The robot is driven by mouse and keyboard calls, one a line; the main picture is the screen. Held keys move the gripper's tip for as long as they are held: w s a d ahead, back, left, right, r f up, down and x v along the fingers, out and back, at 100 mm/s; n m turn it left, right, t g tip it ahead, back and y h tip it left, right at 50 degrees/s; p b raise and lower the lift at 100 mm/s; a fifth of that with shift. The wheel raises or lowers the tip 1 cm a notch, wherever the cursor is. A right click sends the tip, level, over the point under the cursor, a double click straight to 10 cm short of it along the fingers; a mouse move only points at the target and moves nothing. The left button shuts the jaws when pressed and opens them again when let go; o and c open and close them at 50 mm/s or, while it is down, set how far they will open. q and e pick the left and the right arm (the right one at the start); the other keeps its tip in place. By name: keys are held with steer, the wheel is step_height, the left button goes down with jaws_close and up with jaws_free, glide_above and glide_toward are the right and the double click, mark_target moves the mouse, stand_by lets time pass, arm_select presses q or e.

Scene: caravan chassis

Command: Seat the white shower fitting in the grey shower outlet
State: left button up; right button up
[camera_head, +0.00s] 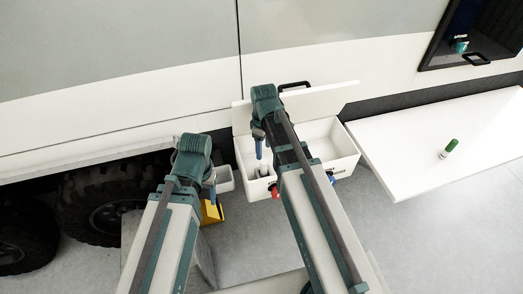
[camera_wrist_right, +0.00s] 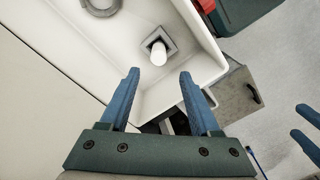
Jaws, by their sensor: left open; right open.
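The white shower fitting (camera_wrist_right: 158,52) is a short white cylinder standing in the grey square shower outlet (camera_wrist_right: 147,43) on the floor of an open white box. It leans a little in the right wrist view, and I cannot tell how deep it sits. In the head view the fitting (camera_head: 265,169) is small and partly hidden by my right arm. My right gripper (camera_wrist_right: 158,74) is open and empty, its fingertips apart from the fitting. My left gripper (camera_head: 211,194) is open and empty, outside the box to the left; its blue fingers also show in the right wrist view.
The white box (camera_head: 346,150) has a raised lid and red and blue parts on its front. A grey coiled ring (camera_wrist_right: 100,6) lies inside it. A white table (camera_head: 415,150) with a green-topped item (camera_head: 451,146) stands at right. A yellow object (camera_head: 210,213) is below my left gripper.

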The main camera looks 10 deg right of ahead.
steer(key=s+a+m+h, duration=0.1)
steer(key=s+a+m, duration=0.4)
steer(key=s+a, duration=0.5)
steer(key=s, duration=0.4)
steer(key=shift+a, duration=0.15)
step_height(320, 180, down, 5)
steer(key=b, duration=0.5)
